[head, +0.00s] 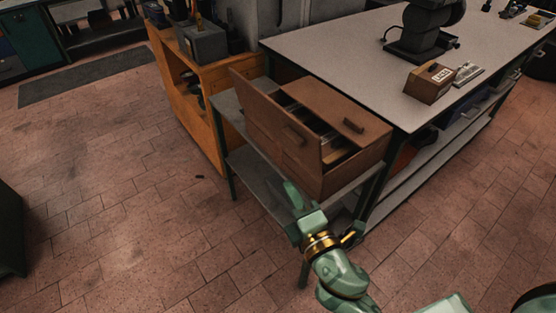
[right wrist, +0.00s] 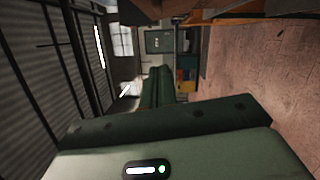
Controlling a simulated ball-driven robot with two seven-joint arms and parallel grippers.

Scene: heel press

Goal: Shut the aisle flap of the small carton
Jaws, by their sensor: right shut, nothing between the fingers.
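The brown small carton (head: 352,176) stands on a grey side shelf beside the workbench. Its far-right flap (head: 365,122), with a dark handle, lies flat over the top. Its aisle flap (head: 268,118), also with a handle, stands up and tilts outward on the left side. A gap between the flaps shows the dark inside with pale contents. My right gripper (head: 294,194) is shut and empty, low in front of the carton near the aisle flap's lower end; I cannot tell if it touches. Its fingers show in the right wrist view (right wrist: 158,90). My left gripper is not in view.
The grey workbench (head: 330,45) behind holds a dark machine (head: 425,28) and a small labelled box (head: 428,84). An orange wooden cabinet (head: 205,120) with a grey box (head: 203,43) stands at the left.

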